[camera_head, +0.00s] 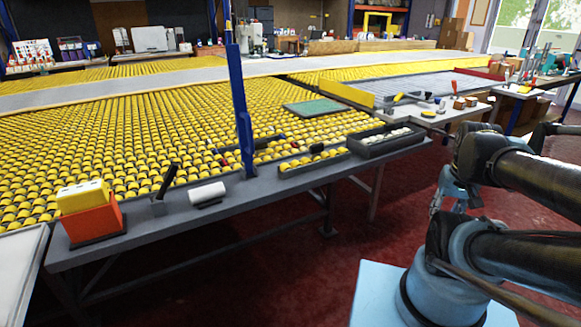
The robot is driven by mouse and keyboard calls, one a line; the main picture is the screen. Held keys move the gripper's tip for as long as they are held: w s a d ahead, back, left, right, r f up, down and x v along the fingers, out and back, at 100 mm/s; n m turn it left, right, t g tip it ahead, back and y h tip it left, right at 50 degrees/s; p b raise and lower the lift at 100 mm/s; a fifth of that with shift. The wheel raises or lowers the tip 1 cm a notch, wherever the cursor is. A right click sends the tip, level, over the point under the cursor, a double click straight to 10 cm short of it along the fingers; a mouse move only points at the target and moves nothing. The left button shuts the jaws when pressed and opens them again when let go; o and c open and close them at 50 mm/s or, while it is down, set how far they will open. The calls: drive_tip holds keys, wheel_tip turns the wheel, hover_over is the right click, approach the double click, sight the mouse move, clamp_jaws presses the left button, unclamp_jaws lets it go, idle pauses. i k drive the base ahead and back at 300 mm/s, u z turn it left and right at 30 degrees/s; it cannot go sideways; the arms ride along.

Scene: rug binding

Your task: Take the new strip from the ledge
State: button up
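The grey ledge (265,187) runs along the front of a table covered in yellow rollers. I cannot tell for sure which thing on it is the new strip. A white roll (208,193) lies on the ledge left of the blue post. Right of the post are a narrow tray (313,161) with yellow and dark pieces and a dark tray (385,141) with pale pieces. My gripper (436,204) seems to hang at the right, beyond the ledge's right end and apart from it. It is small and partly hidden by my arm, so its fingers are unclear.
A blue post (241,120) rises from the ledge. An orange block (92,220) with a yellow box (82,196) and a black-handled tool (165,184) stand at the left. A workbench (455,108) with small tools stands at the back right. Red floor (300,280) is open in front.

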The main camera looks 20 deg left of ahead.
sight(318, 159)
drive_tip(key=u, duration=0.75)
drive_tip(key=k, duration=0.45)
drive_tip(key=u, duration=0.4)
drive_tip(key=i, duration=0.5)
drive_tip(key=z, duration=0.6)
drive_tip(key=k, duration=0.55)
drive_tip(key=z, duration=0.05)
